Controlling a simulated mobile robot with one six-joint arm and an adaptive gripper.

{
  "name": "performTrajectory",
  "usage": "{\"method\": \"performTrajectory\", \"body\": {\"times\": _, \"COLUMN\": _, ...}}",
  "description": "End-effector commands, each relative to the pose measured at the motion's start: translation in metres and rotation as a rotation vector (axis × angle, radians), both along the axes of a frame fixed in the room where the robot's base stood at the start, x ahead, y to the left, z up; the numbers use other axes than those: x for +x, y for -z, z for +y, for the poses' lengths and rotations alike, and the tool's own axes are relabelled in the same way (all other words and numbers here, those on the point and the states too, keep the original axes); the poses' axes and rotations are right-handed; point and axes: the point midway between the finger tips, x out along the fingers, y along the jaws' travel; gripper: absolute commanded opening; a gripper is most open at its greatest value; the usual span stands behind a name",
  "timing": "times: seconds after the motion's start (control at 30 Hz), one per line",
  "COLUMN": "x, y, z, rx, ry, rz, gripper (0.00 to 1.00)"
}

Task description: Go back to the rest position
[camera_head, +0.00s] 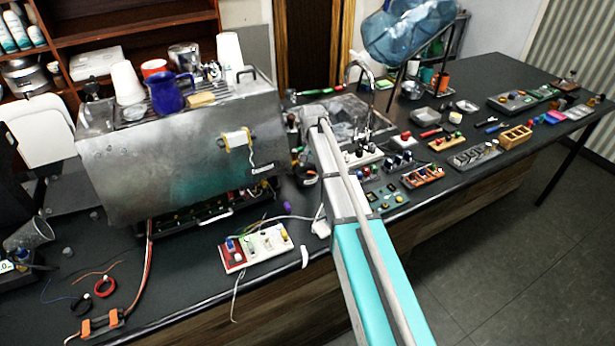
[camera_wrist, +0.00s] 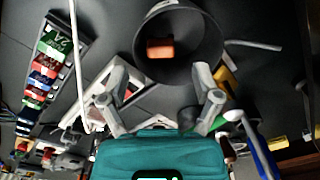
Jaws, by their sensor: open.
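My gripper (camera_wrist: 160,85) is open in the wrist view, its two grey fingers spread apart with nothing held between them. A dark round container (camera_wrist: 205,40) lies just beyond the fingertips, and an orange block (camera_wrist: 160,48) shows inside its rim. I cannot tell whether a finger touches the container. In the head view my arm reaches away over the bench past the right side of the brewer (camera_head: 180,150), and the gripper itself cannot be made out there.
The dark bench (camera_head: 180,265) holds a red and white terminal board (camera_head: 255,248), loose wires and a red ring (camera_head: 104,287). Several small part trays, such as the one with fuses (camera_head: 422,177), crowd the right side. A sink (camera_head: 345,110) with a tall tap is behind. A labelled fuse strip (camera_wrist: 45,65) shows in the wrist view.

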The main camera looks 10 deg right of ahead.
Motion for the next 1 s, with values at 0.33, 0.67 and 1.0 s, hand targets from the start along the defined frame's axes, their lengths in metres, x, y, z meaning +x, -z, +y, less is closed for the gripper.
{"method": "performTrajectory", "body": {"times": 0.33, "x": 0.000, "y": 0.000, "z": 0.000, "rx": 0.000, "ry": 0.000, "rz": 0.000, "gripper": 0.81}}
{"method": "performTrajectory", "body": {"times": 0.67, "x": -0.036, "y": 0.000, "z": -0.001, "rx": 0.000, "ry": -0.040, "rz": 0.000, "gripper": 0.81}}
{"method": "performTrajectory", "body": {"times": 1.0, "x": -0.148, "y": 0.000, "z": -0.003, "rx": -0.001, "ry": -0.190, "rz": 0.000, "gripper": 0.81}}
